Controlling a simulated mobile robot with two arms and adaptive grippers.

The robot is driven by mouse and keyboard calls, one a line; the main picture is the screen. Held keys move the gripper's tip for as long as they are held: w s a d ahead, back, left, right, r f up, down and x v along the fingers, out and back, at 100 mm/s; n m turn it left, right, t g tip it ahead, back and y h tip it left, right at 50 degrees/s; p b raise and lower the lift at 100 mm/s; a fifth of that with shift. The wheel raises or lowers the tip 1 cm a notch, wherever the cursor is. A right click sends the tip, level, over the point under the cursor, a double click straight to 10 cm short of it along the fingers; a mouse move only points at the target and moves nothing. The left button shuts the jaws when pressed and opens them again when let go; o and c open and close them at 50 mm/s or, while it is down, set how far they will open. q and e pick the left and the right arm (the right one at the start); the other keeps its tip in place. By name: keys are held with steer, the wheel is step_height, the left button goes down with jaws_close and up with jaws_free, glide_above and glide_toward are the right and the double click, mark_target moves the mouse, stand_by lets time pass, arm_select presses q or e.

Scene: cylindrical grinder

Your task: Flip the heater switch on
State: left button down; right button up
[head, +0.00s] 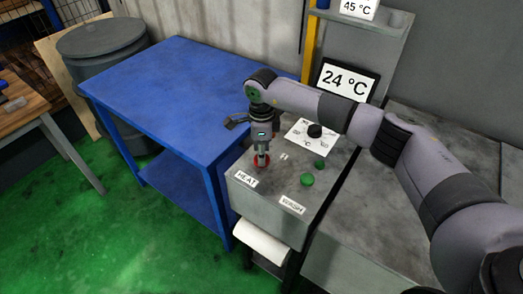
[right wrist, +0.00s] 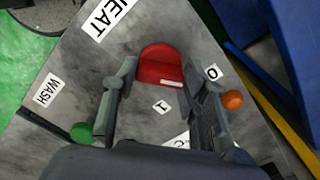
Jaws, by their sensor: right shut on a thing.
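The red heater switch (right wrist: 160,62) sits on the grey control panel, near the HEAT label (right wrist: 112,15). In the right wrist view the marks 0 (right wrist: 212,72) and 1 (right wrist: 162,107) stand beside it. My right gripper (right wrist: 158,78) points down at the panel, its two fingers on either side of the switch and shut on it. In the head view the right gripper (head: 262,158) covers most of the switch, and only a red edge shows. I cannot tell from these views which mark the switch is set to. My left gripper is not in view.
Green buttons (head: 307,179) stand right of the switch, near the WASH label (head: 291,204). A dial (head: 314,131) and a display reading 24 °C (head: 344,83) are behind. An orange knob (right wrist: 232,100) is close to one finger. A blue table (head: 180,85) adjoins on the left.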

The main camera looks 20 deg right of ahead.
steer(key=shift+c, duration=1.2)
steer(key=shift+f+m+b, duration=0.1)
steer(key=shift+m+b, duration=0.7)
steer(key=shift+m, duration=0.4)
steer(key=m+b, duration=0.1)
steer(key=m, duration=0.2)
steer(key=shift+m+b, duration=0.3)
steer(key=shift+b, duration=0.05)
steer(key=m+b, duration=0.1)
steer(key=m, duration=0.3)
steer(key=shift+w, duration=0.1)
steer(key=shift+m+b, duration=0.65)
steer(key=shift+m, duration=1.25)
steer(key=shift+r, duration=0.2)
steer(key=o, duration=1.2)
steer(key=shift+c, duration=0.2)
steer(key=shift+f, duration=0.1)
